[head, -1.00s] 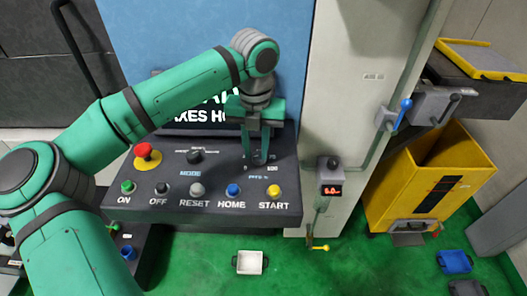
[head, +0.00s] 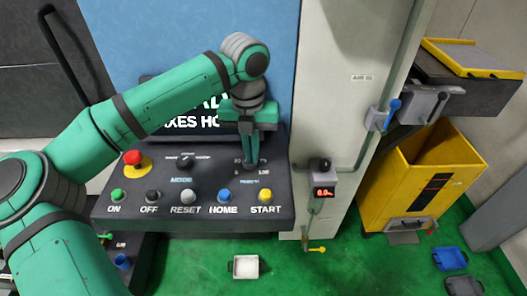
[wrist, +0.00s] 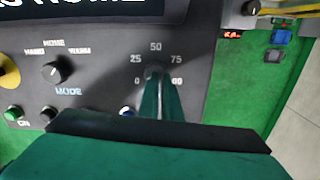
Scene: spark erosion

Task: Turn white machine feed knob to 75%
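The feed knob (wrist: 154,71) is a dark round knob in the wrist view, inside a dial marked 0, 25, 50, 75 and 100. It sits on the right part of the black sloped control panel (head: 200,214). My gripper (head: 251,167) points down at this dial in the head view. In the wrist view its two green fingers (wrist: 158,82) are close together, with a thin line between them. Their tips are at the knob and cover its lower part. The fingers appear shut on it. The knob's pointer is hidden, so its setting cannot be read.
The black mode knob (wrist: 53,72) is left of the dial. A red mushroom button (head: 133,158) and a row of coloured buttons, including the yellow start button (head: 265,196), are on the panel. A small box with a red display (head: 324,192) is on the white column right of the panel.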

